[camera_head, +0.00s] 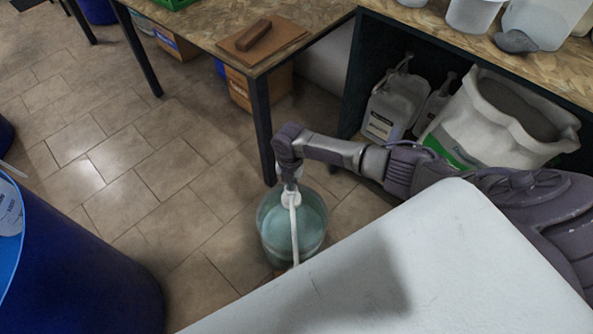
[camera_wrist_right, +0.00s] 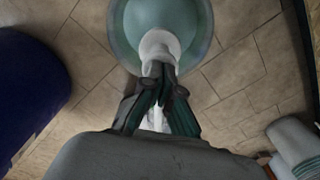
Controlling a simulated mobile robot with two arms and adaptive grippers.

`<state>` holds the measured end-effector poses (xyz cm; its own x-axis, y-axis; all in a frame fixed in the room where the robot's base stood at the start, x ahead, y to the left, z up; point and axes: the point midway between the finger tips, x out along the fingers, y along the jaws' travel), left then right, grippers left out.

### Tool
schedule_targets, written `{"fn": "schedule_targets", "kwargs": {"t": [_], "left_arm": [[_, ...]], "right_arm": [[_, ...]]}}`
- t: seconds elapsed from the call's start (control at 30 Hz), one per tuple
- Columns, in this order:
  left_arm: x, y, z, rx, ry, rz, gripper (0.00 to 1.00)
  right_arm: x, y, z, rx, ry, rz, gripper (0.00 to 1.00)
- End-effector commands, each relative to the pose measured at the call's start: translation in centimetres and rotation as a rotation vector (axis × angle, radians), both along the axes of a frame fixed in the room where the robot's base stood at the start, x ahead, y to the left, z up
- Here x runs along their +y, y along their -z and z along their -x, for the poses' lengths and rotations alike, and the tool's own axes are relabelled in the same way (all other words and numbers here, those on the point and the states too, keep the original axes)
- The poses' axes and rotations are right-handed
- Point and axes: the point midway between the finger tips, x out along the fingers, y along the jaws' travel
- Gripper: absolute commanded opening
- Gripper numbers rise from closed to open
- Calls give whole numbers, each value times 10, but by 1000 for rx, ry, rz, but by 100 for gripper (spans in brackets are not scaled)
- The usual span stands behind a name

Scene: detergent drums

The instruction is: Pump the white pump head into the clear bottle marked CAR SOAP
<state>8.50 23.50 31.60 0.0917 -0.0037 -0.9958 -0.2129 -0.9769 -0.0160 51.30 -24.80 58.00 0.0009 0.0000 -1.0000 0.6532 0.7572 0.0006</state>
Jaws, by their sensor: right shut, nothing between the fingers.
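The white pump head (camera_head: 291,199) stands over a round teal, translucent container (camera_head: 276,243) on the floor, its long white spout pointing toward the bottom of the head view. My right gripper (camera_head: 289,178) is shut and empty, pointing down right at the top of the pump head. In the right wrist view my gripper's fingers (camera_wrist_right: 162,80) are together in front of the white pump head (camera_wrist_right: 158,43), with the teal container (camera_wrist_right: 190,14) beyond. Whether they touch the pump is hard to tell. I can read no CAR SOAP marking. My left gripper is not in view.
A wooden table (camera_head: 222,28) with a dark leg stands behind the container. A shelf at the right holds a white jug (camera_head: 392,108) and a large white sack (camera_head: 488,122). A blue drum (camera_head: 75,270) stands at the left. The tiled floor between is clear.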

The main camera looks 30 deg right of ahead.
Motion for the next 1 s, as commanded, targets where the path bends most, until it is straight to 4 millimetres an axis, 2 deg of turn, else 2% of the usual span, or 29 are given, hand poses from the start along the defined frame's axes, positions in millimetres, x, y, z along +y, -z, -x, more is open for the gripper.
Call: {"fn": "schedule_targets", "kwargs": {"t": [0.1, 0.53, 1.0], "left_arm": [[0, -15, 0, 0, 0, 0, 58], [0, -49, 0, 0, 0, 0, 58], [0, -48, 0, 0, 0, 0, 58]], "right_arm": [[0, -14, 1, 3, 0, 0, 0], [0, -52, 1, 1, 0, 0, 0], [0, -53, 0, 1, 0, 1, 0]]}}
